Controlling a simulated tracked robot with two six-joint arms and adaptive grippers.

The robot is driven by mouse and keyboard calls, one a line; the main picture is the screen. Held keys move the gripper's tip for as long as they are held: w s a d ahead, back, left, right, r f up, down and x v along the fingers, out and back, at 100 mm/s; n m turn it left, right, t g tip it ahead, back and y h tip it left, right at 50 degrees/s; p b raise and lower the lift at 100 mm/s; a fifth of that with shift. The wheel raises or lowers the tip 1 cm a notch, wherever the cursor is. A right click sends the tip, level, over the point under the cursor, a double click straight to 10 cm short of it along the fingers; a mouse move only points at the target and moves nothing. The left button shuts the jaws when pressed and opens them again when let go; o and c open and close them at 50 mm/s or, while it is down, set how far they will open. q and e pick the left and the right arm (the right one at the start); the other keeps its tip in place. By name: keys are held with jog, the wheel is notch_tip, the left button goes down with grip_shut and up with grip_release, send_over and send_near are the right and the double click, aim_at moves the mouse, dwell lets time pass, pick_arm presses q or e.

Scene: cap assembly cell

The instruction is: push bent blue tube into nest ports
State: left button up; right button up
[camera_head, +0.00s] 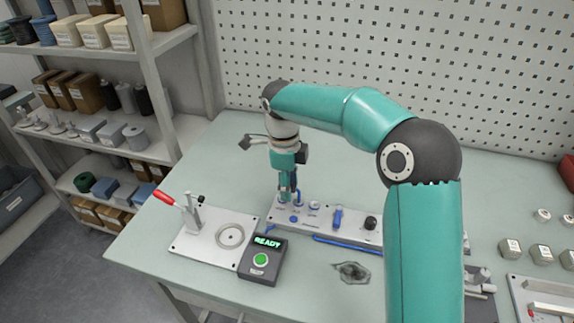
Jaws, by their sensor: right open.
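The nest plate (325,224) is a light grey strip in mid-table, with small blue and grey fittings along its top. My right gripper (289,192) points down over its left end, with open fingers close to the fittings. A small blue upright piece (299,197) shows beside the fingertips; I cannot tell whether it is part of the bent tube or touches the fingers. A long thin blue tube (345,243) lies along the plate's front edge, its right end hidden by my right arm. My left gripper is out of view.
A control box (262,260) with a green button reads READY in front of the plate. Left of it is a plate with a red-handled clamp (165,198) and a ring (230,236). A dark grey patch (352,272) lies in front. The table behind is clear.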

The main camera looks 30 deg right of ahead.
notch_tip(320, 180, up, 11)
jog(key=shift+w+a+f, duration=0.15)
jog(key=shift+w+a, duration=0.1)
jog(key=shift+a, duration=0.05)
